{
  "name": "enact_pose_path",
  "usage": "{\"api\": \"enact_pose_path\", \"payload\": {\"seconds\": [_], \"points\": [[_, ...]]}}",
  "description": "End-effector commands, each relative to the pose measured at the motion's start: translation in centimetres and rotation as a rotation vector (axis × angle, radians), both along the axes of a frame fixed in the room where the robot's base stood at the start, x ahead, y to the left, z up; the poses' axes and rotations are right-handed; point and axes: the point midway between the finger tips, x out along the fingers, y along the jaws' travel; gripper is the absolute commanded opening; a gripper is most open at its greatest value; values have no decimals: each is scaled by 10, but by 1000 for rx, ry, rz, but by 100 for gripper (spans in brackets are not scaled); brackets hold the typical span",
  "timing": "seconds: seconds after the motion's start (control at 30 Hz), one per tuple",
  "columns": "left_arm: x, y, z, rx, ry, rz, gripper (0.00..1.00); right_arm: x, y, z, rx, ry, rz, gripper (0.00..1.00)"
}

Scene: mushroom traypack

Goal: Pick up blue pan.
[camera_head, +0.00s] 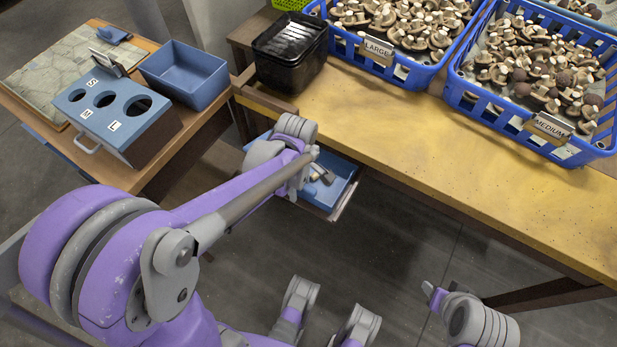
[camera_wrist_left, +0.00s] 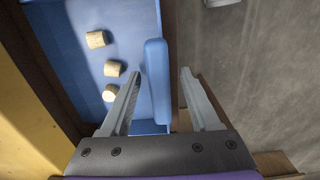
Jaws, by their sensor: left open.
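The blue pan (camera_head: 349,187) sits low under the front edge of the yellow table, partly hidden by my left arm in the head view. In the left wrist view, the pan's floor (camera_wrist_left: 95,20) holds a few short pale pieces like mushroom stems. My left gripper (camera_head: 322,174) is over the pan. In the left wrist view its open fingers (camera_wrist_left: 161,73) stand on either side of the pan's blue rim, one inside and one outside. No contact is clear. Part of my right arm shows at the lower right, but its jaws are not clear.
The yellow table (camera_head: 440,150) carries a LARGE crate (camera_head: 345,45), a MEDIUM crate (camera_head: 480,108), both with mushrooms, and black trays (camera_head: 290,75). A side table holds another blue bin (camera_head: 168,82) and a sizing box (camera_head: 130,140) with holes. Floor in front is open.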

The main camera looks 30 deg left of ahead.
Motion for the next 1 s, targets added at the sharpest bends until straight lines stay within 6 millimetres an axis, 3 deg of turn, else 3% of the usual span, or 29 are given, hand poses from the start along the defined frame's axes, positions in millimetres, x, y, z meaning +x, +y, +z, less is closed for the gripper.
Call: {"api": "enact_pose_path", "payload": {"seconds": [0.03,0.37,0.73,1.0], "points": [[0,0,0,0,0,0,57,0,0,0,0,0,0,50],[0,0,0,0,0,0,0,0,0,0,0,0,0,50],[0,0,2,0,0,0,0,0,0,1,0,0,0,50],[0,0,19,0,0,0,0,0,0,8,0,-3,0,50]]}}
